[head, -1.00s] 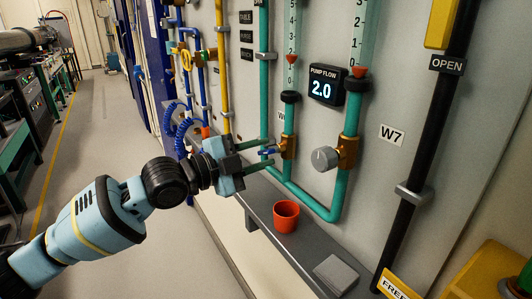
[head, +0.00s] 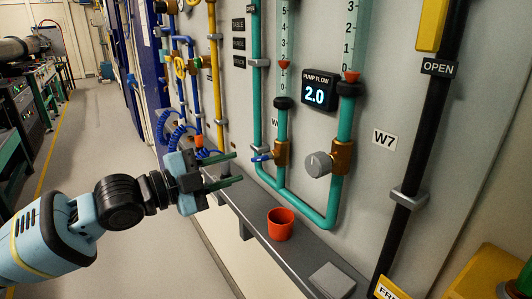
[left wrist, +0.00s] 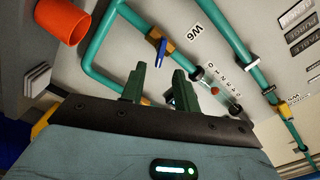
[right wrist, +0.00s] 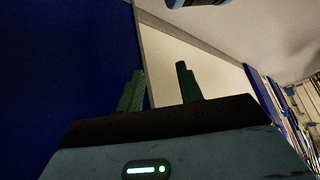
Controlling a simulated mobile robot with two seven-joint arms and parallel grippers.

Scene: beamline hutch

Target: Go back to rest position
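My left gripper (head: 232,168) is in front of the pipe wall, left of the blue-handled valve (head: 262,158) and apart from it. In the left wrist view its two green fingers (left wrist: 155,85) stand apart with nothing between them. The blue handle also shows in that view (left wrist: 160,50), beyond the fingertips. My right gripper (right wrist: 160,85) shows only in the right wrist view. Its fingers are apart and empty, facing a dark blue surface (right wrist: 60,80) and a pale panel.
A grey shelf (head: 258,220) runs along the wall below the pipes and holds a red cup (head: 280,224) and a grey block (head: 331,280). A grey knob (head: 318,164) sits below the pump flow display (head: 319,90), which reads 2.0. The floor aisle (head: 100,130) at left is clear.

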